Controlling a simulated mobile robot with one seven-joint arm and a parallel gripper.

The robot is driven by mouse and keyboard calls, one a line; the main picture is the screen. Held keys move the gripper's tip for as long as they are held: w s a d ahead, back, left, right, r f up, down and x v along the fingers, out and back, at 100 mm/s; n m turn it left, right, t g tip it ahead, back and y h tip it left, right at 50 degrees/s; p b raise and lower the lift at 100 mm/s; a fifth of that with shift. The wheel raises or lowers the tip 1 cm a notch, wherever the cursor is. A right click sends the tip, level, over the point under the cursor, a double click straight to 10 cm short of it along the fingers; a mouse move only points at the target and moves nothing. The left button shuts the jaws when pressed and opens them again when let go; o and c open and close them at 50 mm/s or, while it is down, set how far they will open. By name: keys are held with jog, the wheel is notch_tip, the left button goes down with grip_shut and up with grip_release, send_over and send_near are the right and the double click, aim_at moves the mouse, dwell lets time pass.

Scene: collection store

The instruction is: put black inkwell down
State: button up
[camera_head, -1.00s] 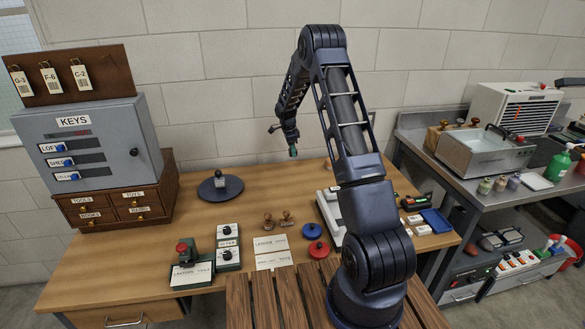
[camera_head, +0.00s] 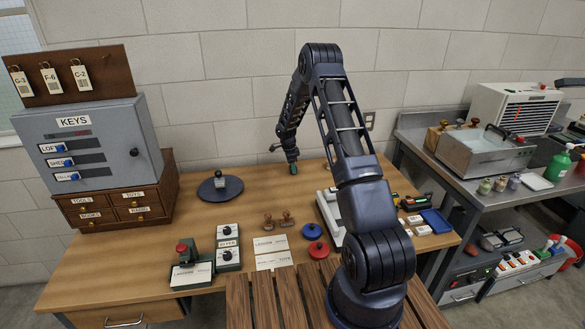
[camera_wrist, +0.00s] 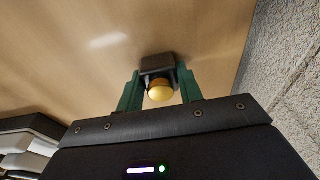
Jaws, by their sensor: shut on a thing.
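The black inkwell (camera_wrist: 158,66) is a small dark block with a round brass-coloured top. It sits between the two green fingers of my gripper (camera_wrist: 160,90) in the wrist view, and they are shut on it. In the head view my gripper (camera_head: 292,168) points down at the back of the wooden desk (camera_head: 240,197), near the wall. The inkwell is too small there to make out. I cannot tell whether its base touches the desk top.
A dark round plate (camera_head: 209,192) with a small object on it lies to the left. Two wooden-handled stamps (camera_head: 286,218), a blue pad (camera_head: 312,231) and a red pad (camera_head: 318,249) lie nearer the front. The desk between plate and gripper is clear.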

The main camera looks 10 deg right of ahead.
jog(key=shift+f, duration=0.1)
jog(key=o, duration=1)
jog(key=shift+o, duration=0.2)
